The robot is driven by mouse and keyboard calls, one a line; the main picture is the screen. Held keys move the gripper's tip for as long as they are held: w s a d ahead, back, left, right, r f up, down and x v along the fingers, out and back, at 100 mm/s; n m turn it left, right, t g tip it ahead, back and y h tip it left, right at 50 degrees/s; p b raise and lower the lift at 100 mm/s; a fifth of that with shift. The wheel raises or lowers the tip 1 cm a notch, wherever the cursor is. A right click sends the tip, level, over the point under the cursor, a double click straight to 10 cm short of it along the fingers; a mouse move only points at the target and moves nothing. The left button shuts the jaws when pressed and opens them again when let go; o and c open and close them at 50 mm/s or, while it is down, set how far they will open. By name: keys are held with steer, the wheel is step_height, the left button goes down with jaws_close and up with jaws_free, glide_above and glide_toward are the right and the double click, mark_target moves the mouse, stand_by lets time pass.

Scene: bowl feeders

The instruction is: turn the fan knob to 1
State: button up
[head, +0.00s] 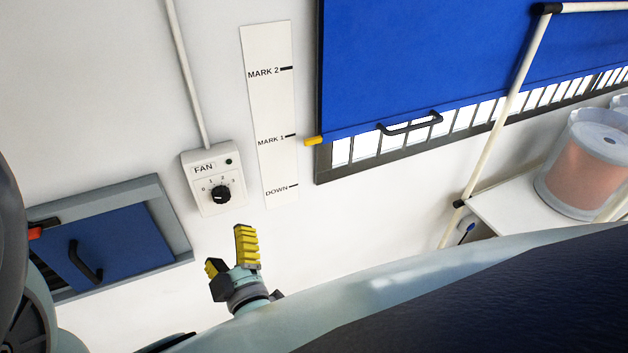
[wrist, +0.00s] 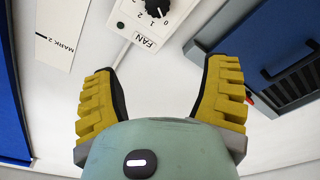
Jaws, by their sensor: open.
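The fan box (head: 197,200) is a white panel on the wall marked FAN, with numbers 0 to 3 around a round black knob (head: 221,194). The knob's pointer is too small to read surely. In the wrist view the box (wrist: 128,22) is upside down at the top edge, with the knob (wrist: 154,7) partly cut off. My gripper (head: 223,246) has yellow ribbed fingers and is below the box in the head view, apart from it. In the wrist view its fingers (wrist: 162,68) are spread wide with nothing between them, and the knob lies beyond the tips.
A blue hatch (head: 125,240) with a black handle is at left. A white scale strip (head: 270,110) is right of the box. A blue shutter (head: 420,60) covers a barred opening. A clear container (head: 590,160) stands on a white shelf at right. A conduit (head: 187,75) runs above the box.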

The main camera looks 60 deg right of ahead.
mark_target(224, 200)
steer(key=shift+g, duration=0.5)
steer(key=x, duration=0.5)
steer(key=d+f+x, duration=0.1)
steer(key=x, duration=0.4)
steer(key=s+b+x, duration=0.1)
steer(key=x, duration=0.4)
steer(key=shift+w+d+f, duration=0.1)
steer(key=shift+d+f, duration=0.3)
steer(key=shift+d, duration=0.05)
steer(key=c, duration=1.2)
steer(key=shift+f+b, duration=0.15)
steer(key=shift+b, duration=0.5)
